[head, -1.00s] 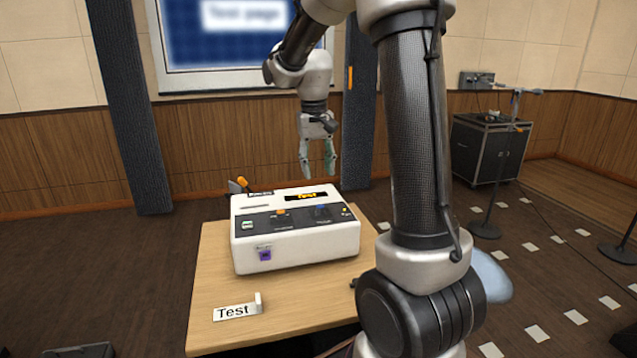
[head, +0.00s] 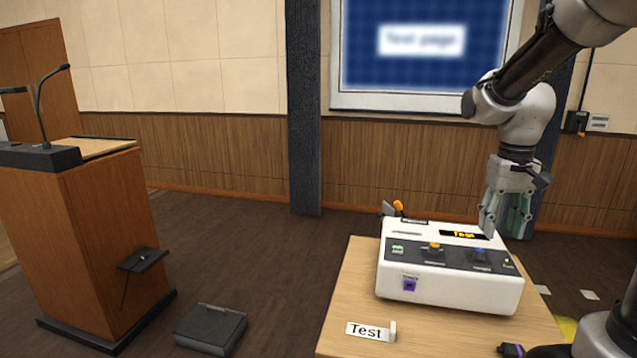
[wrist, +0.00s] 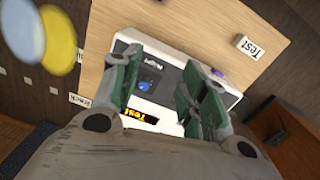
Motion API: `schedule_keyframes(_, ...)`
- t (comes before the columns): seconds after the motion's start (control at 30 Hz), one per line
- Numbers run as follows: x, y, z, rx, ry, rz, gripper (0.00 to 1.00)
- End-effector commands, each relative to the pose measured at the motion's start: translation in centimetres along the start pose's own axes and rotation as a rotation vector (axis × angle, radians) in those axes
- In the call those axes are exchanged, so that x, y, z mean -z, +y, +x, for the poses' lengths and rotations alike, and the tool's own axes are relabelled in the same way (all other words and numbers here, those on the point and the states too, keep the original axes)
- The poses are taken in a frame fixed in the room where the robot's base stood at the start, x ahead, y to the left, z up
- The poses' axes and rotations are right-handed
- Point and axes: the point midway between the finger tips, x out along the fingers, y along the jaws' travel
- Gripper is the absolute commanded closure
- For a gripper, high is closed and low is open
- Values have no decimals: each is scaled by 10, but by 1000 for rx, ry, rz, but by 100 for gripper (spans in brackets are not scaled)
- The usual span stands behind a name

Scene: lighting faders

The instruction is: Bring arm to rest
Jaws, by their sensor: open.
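My gripper (head: 506,210) hangs from my arm with its fingers pointing down. It is open and empty, above the right rear part of the white control box. The white control box (head: 450,292) stands on the wooden table, with an orange knob (head: 434,247), a blue knob (head: 479,255), a purple part (head: 409,285) on its front and a lit "Test" display (head: 463,235). In the wrist view the box's blue knob (wrist: 145,86) and display (wrist: 139,117) show between the spread fingers. The fingers hide part of the box there.
The wooden table (head: 345,300) carries a "Test" sign (head: 368,330) at its front. A lectern (head: 90,235) with microphones stands at the left, and a dark box (head: 211,329) lies on the floor. A screen (head: 425,50) hangs behind.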

Motion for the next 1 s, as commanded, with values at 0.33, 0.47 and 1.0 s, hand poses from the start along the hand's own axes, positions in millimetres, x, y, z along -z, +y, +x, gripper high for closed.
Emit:
schedule_keyframes(0.33, -130, -7, -27, 36, 224, -97, 57)
schedule_keyframes(0.47, -152, -7, -33, 45, 305, -105, 57)
schedule_keyframes(1.0, -157, -8, -49, 51, 383, -114, 57)
